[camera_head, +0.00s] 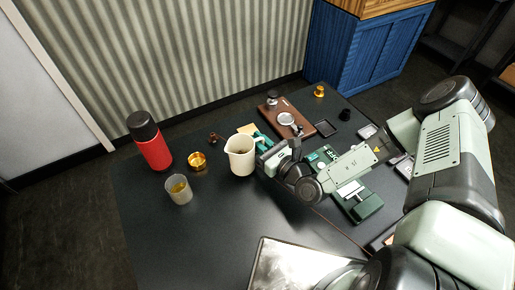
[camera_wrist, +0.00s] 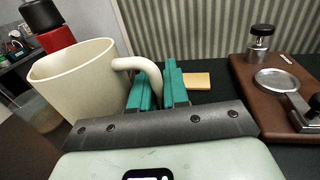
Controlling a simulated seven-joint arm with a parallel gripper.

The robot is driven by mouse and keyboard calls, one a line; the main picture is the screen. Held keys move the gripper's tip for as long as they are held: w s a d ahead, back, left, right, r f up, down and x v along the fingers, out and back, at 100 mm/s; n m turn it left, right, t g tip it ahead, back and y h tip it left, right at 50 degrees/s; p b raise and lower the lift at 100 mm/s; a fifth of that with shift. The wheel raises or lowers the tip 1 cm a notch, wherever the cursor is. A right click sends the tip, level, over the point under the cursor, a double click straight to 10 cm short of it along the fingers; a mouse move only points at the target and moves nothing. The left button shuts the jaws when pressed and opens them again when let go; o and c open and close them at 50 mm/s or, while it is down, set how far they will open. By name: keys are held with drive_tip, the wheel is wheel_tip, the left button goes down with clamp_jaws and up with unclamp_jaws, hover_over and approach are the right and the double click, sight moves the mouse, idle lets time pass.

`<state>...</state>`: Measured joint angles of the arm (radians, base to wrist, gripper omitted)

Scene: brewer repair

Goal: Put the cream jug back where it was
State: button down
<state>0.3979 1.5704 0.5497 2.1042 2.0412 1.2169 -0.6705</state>
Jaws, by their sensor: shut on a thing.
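The cream jug (camera_head: 240,156) is upright at the middle of the dark table in the head view. It fills the left of the wrist view (camera_wrist: 82,85), with its handle toward my gripper. My gripper (camera_head: 261,141) reaches in from the right. In the wrist view its teal fingers (camera_wrist: 158,88) are shut on the jug's handle, one on each side. I cannot tell whether the jug's base touches the table.
Left of the jug are a red flask (camera_head: 152,144), a brass bowl (camera_head: 197,161) and a glass of amber liquid (camera_head: 178,190). Behind my gripper are a brown board (camera_head: 276,111) and a yellow note (camera_wrist: 196,81). A metal tray (camera_head: 285,268) lies in front. The table's front left is clear.

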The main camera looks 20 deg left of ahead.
drive_tip(key=shift+f, duration=1.65)
drive_tip(key=shift+f, duration=0.1)
drive_tip(key=c, duration=1.1)
unclamp_jaws()
drive_tip(key=shift+s+d, duration=0.15)
drive_tip(key=shift+d, duration=0.05)
drive_tip(key=v, duration=1.1)
drive_tip(key=shift+s+d, duration=0.2)
